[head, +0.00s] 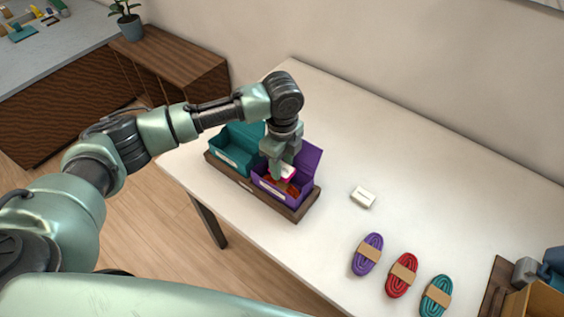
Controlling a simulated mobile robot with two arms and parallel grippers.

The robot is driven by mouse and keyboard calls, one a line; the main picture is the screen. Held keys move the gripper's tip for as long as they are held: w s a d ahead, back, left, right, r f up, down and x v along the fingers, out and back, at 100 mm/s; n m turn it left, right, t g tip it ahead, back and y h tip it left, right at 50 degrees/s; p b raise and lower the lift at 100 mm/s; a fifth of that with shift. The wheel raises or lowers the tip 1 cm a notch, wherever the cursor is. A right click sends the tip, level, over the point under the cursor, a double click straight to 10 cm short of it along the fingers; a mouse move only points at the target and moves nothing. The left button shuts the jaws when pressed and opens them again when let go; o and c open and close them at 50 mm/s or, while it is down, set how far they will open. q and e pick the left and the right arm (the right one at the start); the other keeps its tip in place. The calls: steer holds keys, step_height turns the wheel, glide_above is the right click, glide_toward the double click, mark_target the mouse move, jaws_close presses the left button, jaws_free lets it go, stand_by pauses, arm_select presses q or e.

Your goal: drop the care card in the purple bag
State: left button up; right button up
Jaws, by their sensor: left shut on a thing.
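The purple bag (265,190) looks like an open purple box with a raised lid flap and a white label on its front. It sits in the right half of a brown wooden tray (302,212) on the white table. My left gripper (284,168) points down over it, shut on a small pink-and-white piece, the care card (288,173). The card is at or just inside the bag's opening; its exact height is hard to tell. Something red (290,188) shows inside the bag below it. The fingers partly hide the card. My right gripper is not in view.
A teal open box (232,152) stands left of the purple one in the tray. A small white block (363,197) lies to the right. Purple (367,254), red (402,275) and teal (436,296) cord bundles lie at the front right. The table's back right is clear.

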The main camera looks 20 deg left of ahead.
arm_select(q)
steer(key=o, duration=1.4)
